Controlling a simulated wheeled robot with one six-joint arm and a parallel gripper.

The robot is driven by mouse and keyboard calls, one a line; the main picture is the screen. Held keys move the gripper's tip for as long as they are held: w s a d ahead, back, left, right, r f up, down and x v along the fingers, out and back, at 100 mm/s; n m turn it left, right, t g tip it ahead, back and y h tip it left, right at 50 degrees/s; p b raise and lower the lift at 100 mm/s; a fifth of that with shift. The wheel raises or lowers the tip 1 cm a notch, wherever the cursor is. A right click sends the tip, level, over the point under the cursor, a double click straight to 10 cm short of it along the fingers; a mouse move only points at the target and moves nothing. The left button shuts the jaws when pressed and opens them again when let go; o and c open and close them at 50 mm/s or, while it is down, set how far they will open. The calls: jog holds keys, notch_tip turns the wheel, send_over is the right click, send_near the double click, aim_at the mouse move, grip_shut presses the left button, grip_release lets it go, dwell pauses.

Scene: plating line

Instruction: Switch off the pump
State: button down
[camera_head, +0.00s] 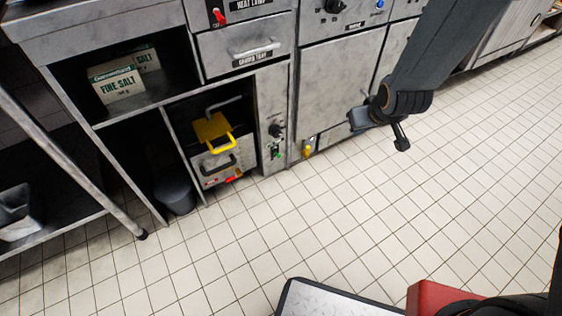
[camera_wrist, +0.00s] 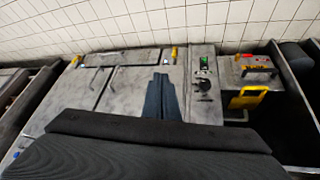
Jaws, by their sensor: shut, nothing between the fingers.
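No label reading "pump" is legible. A narrow grey panel (camera_head: 271,105) under the counter carries a black knob (camera_head: 275,130) and a small green switch (camera_head: 276,153). In the wrist view, upside down, the green switch (camera_wrist: 204,62) and the knob (camera_wrist: 203,85) show right of my fingers. Left of that panel in the head view, a low metal unit (camera_head: 213,165) has a yellow handle and red parts along its bottom front. My gripper (camera_head: 356,119) is shut and empty, in front of the cabinets and right of the panel. Its fingers (camera_wrist: 163,82) show in the wrist view, apart from the switch.
A yellow handle (camera_head: 308,149) sits low by the cabinet doors. A red switch (camera_head: 218,16) is on the upper panel. Fine salt boxes (camera_head: 117,82) stand on the left shelf, with a dark bin (camera_head: 174,193) below. The tiled floor (camera_head: 230,250) in front is clear.

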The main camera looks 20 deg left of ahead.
jog(key=w+a+f+n+y+b, duration=0.1)
jog(key=w+a+f+b, duration=0.15)
jog(key=a+f, duration=0.2)
jog(key=w+a+f+n+t+y+b, duration=0.1)
jog(key=a+f+b, duration=0.2)
jog(key=f, duration=0.3)
jog(key=w+a+f+n+y+b, duration=0.1)
jog(key=a+f+b, duration=0.2)
jog(key=f, duration=0.2)
jog(key=n+t+y+b, duration=0.1)
jog(key=n+y+b, duration=0.15)
jog(key=b, duration=0.55)
send_near(277, 155)
notch_tip(277, 155, up, 3)
jog(key=s+d, duration=0.2)
jog(key=shift+w+a+f+y, duration=0.1)
jog(key=shift+w+a+y, duration=0.05)
jog(key=shift+w+y, duration=0.1)
jog(key=b+x, duration=0.5)
jog(key=x, duration=0.5)
jog(key=shift+s+f, duration=0.1)
jog(key=shift+s, duration=0.05)
